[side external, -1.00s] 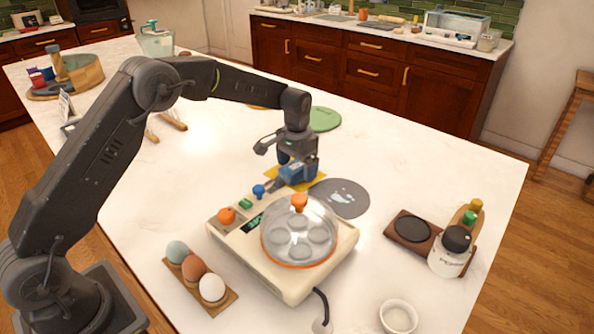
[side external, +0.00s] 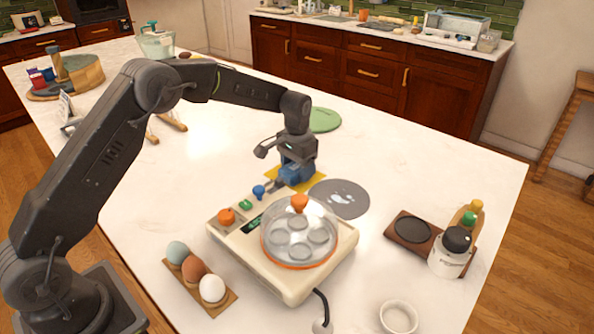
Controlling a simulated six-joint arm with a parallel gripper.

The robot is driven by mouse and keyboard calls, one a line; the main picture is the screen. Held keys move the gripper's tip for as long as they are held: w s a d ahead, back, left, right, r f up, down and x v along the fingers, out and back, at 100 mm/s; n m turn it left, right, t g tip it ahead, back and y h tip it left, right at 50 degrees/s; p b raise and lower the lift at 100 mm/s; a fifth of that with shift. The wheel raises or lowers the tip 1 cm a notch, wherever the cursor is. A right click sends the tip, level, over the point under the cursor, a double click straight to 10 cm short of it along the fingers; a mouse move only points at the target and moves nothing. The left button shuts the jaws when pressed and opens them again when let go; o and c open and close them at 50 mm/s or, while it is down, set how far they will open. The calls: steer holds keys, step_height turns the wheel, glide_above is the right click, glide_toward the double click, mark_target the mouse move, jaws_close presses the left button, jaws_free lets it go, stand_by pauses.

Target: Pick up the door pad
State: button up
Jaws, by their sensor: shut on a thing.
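My gripper (side external: 297,165) points down above a yellow pad (side external: 312,182), behind the egg cooker. It is shut on a small blue thing (side external: 297,173), low over the yellow pad. I cannot tell whether the blue thing touches the pad. My gripper hides part of it and part of the yellow pad. No thing is plainly marked as a door pad, and no dishwasher shows. A round grey pad (side external: 340,198) with pale marks lies flat just to the right. A green round pad (side external: 325,119) lies farther back.
The cream egg cooker (side external: 292,285) with a clear domed lid stands just in front of my gripper. A wooden egg holder (side external: 222,303) is at front left. A dark wooden tray (side external: 405,240) and a white jar (side external: 446,261) stand right. The counter behind the grey pad is clear.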

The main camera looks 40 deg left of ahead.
mark_target(297, 166)
steer(key=shift+r, duration=0.15)
step_height(297, 166, up, 4)
steer(key=shift+r, duration=0.1)
steer(key=s+a+r, duration=0.5)
steer(key=a+r, duration=0.1)
steer(key=a, duration=0.4)
steer(key=shift+s+r, duration=0.25)
steer(key=shift+s, duration=0.1)
steer(key=shift+a, duration=0.1)
